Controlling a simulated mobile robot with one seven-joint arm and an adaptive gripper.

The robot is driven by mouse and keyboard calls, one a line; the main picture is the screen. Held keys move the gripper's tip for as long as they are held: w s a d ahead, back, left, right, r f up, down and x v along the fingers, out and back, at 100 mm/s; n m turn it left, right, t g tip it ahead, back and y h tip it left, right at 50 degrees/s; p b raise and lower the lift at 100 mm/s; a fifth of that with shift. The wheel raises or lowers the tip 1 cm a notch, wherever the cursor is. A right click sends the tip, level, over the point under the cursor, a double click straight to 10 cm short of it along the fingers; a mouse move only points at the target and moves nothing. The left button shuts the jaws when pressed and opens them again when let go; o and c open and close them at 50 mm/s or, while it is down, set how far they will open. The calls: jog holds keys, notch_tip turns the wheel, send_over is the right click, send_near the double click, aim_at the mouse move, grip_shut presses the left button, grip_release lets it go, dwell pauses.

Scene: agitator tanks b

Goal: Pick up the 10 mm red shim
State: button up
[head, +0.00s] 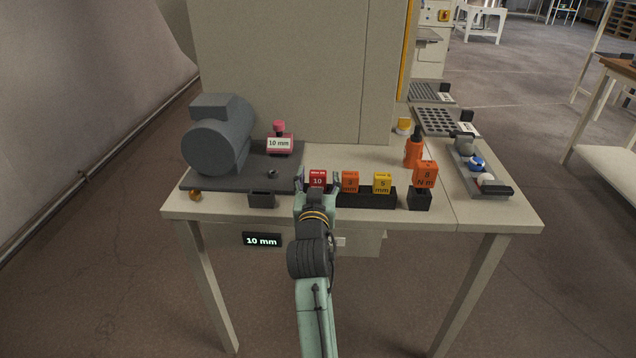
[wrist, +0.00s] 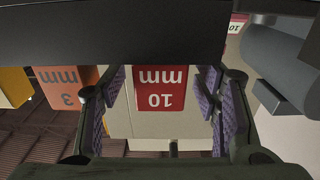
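The red shim marked 10 mm (head: 318,178) stands upright at the left end of the row at the table's front. In the wrist view its red face (wrist: 160,88) shows upside down near the middle. My gripper (head: 318,184) is open, with one finger on each side of the red shim. In the wrist view the purple finger pads show a gap on both sides of the red face. The shim's lower part is hidden by my gripper in the head view.
An orange shim (head: 350,181) and a yellow shim (head: 382,183) stand just right in a black rack (head: 366,200). An orange 8 N·m block (head: 425,174) stands farther right. A grey motor (head: 217,135) and a pink-red 10 mm tag (head: 279,143) are at left. A tall cabinet (head: 290,70) stands behind.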

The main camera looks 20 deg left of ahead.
jog(key=c, duration=1.2)
jog(key=shift+r, duration=0.15)
jog(key=shift+c, duration=0.2)
